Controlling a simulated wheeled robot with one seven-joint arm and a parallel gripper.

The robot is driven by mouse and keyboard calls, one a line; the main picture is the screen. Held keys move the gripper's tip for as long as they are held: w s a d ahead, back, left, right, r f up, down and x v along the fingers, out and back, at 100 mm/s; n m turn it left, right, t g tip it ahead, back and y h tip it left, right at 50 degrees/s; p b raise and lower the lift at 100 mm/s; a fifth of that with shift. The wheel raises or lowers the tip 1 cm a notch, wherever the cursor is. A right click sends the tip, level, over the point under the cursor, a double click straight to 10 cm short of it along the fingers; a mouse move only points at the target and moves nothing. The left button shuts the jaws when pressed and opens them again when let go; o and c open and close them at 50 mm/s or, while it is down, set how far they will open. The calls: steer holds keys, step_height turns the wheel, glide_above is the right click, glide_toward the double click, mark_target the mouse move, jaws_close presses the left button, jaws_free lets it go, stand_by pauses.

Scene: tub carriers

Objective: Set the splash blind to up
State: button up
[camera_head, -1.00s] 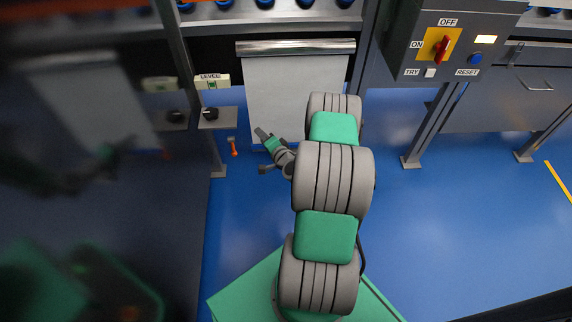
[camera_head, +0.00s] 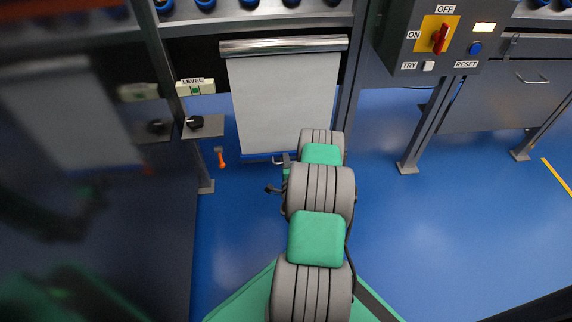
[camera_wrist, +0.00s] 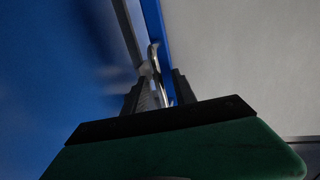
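The splash blind (camera_head: 283,100) is a pale sheet hanging down from a silver roller (camera_head: 284,46) under the shelf. It is drawn well down, and its lower edge hangs near the floor. A handle (camera_head: 277,160) shows at its lower edge, partly hidden by my arm. My gripper (camera_head: 284,160) is at that lower edge, mostly covered by my own arm links in the head view. In the wrist view the silver handle (camera_wrist: 156,72) lies between my two dark fingers (camera_wrist: 160,90), which stand apart with gaps beside it. The blind (camera_wrist: 245,60) fills the right side there.
A grey control box (camera_head: 440,40) with a red switch stands right of the blind. A level label (camera_head: 195,87), a black knob (camera_head: 195,122) and an orange lever (camera_head: 221,157) are to the left. Frame legs flank the blind. The blue floor right of my arm is clear.

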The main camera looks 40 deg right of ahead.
jaws_close()
stand_by(0.3)
stand_by(1.1)
